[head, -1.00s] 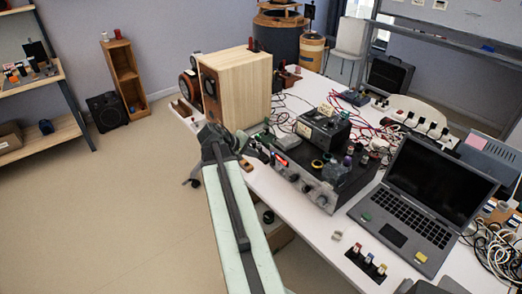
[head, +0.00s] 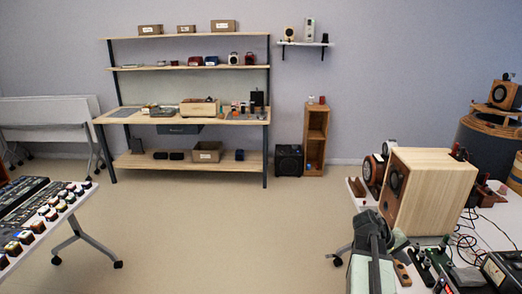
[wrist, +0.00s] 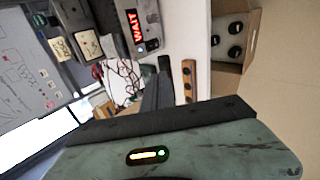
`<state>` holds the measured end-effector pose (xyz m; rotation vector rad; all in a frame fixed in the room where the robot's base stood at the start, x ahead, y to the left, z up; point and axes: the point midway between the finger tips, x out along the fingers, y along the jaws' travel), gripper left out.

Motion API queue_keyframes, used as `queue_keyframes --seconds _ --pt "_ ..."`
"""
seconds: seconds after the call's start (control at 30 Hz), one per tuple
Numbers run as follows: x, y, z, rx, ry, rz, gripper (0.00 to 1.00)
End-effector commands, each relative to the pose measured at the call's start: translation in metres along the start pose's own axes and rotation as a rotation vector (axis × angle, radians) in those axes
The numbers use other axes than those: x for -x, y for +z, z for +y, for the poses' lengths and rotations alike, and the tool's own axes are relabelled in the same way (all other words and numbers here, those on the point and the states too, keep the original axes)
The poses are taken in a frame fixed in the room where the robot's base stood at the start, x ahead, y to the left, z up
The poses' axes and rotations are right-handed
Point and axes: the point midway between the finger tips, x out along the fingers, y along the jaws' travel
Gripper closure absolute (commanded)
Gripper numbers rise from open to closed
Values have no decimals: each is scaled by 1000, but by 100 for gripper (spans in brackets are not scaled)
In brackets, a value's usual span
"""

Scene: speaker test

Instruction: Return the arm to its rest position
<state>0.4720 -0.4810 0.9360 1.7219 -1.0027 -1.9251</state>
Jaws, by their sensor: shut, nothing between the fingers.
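My arm rises from the bottom edge of the head view, right of the middle, as a pale green link with a dark top. Its dark end is at the table's left edge, in front of the wooden speaker (head: 432,195). The finger tips are hard to make out there. In the wrist view my gripper (wrist: 157,82) shows as dark fingers, shut and empty. They point past a wooden strip with dark buttons (wrist: 188,80) and the white table edge. I cannot tell the gap between fingers and strip.
A device with a red "WAIT" display (wrist: 134,26) and cables lie near the gripper. An open box (wrist: 248,45) holds dark round parts. A shelf unit (head: 187,114), a black cabinet (head: 289,161) and another table (head: 35,215) stand farther off. The middle floor is clear.

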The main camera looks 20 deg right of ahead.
Motion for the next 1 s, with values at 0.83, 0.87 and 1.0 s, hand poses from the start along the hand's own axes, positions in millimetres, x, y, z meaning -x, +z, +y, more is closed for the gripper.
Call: queue_keyframes --seconds 0.83,0.87,1.0 --pt "301 30 -397 255 -792 103 100" --pt "301 29 -396 251 -791 103 100" --pt "301 29 -396 251 -789 104 100"
